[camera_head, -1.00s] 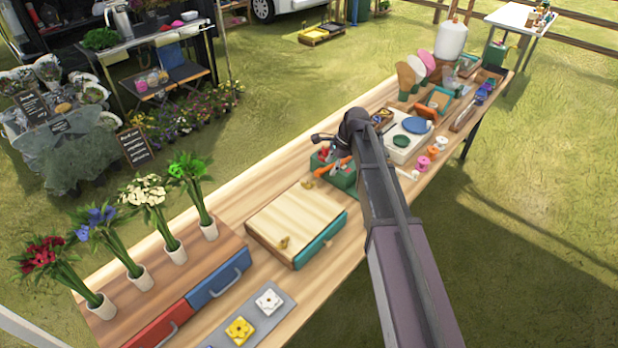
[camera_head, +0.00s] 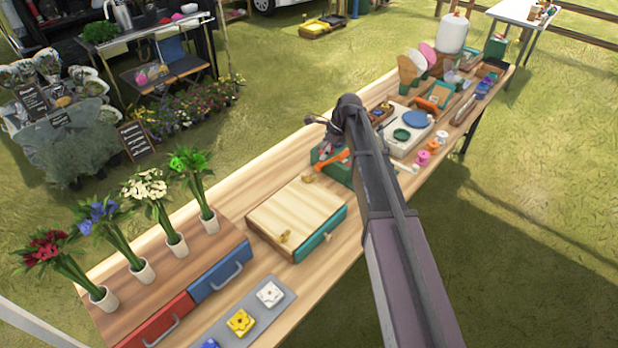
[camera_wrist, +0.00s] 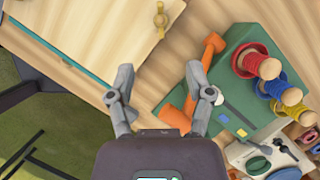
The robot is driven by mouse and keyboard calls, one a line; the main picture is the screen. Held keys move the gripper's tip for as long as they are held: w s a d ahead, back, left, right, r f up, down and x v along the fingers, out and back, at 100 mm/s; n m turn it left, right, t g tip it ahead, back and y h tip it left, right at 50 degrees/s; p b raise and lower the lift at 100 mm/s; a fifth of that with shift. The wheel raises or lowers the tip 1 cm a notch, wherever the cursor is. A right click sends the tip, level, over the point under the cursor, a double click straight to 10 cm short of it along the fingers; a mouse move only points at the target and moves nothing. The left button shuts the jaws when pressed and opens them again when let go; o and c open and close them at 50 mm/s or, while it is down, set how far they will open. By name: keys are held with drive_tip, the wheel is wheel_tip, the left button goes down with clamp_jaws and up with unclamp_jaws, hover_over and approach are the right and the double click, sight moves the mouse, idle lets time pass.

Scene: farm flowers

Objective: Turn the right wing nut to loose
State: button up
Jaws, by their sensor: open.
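The flower press is a pale wooden board (camera_head: 300,208) with teal sides, lying on the long table. One brass wing nut (camera_head: 285,238) sits near its front edge and another (camera_head: 308,179) near its far right corner. In the wrist view a single brass wing nut (camera_wrist: 161,20) stands upright on the board (camera_wrist: 95,30), near the board's edge. My gripper (camera_wrist: 158,78) is open and empty, its two fingers spread wide below that nut in the picture and apart from it.
A green tray (camera_wrist: 240,60) with an orange-handled tool (camera_wrist: 205,60) and red, yellow and blue spools lies close to my right finger. Potted flowers (camera_head: 175,243) stand on drawers at the left. Bare wood shows around the press.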

sight(308, 176)
drive_tip(key=shift+b+x, duration=5.85)
drive_tip(key=shift+x, duration=0.75)
drive_tip(key=shift+d, duration=0.1)
drive_tip(key=shift+s, duration=0.1)
clamp_jaws()
